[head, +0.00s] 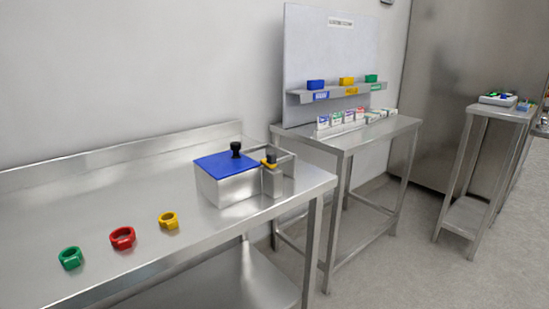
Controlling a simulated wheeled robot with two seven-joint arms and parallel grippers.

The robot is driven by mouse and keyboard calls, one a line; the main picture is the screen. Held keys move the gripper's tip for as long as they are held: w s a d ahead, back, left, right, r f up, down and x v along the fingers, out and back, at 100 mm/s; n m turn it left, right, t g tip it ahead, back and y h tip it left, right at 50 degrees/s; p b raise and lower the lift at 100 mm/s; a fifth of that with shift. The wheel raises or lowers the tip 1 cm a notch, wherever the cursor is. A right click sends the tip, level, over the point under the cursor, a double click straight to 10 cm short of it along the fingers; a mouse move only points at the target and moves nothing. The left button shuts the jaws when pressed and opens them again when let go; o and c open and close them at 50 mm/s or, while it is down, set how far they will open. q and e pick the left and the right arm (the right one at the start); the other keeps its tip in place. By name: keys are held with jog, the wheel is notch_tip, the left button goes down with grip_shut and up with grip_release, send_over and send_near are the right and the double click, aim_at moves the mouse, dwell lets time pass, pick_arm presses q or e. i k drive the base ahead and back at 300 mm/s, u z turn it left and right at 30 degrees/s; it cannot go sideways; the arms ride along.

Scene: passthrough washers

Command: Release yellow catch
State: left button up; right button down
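A metal box with a blue lid (224,165) stands near the right end of the long steel table. A black knob (236,149) stands on the lid, which looks closed. At the box's right front is a small metal post with a yellow catch (268,163) at its top and a black knob (271,156) above it. A grey bracket or frame runs behind the post. Whether the catch is engaged is too small to tell. Neither of my grippers is in view.
Green (70,258), red (122,238) and yellow (168,220) rings lie on the long table (130,190), left of the box. A second table (345,137) holds small boxes below a shelf (335,93) with blue, yellow and green blocks. A third table (502,111) stands right.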

aim_at(271, 160)
jog(key=z, duration=0.9)
jog(key=i, duration=0.7)
jog(key=u, duration=2)
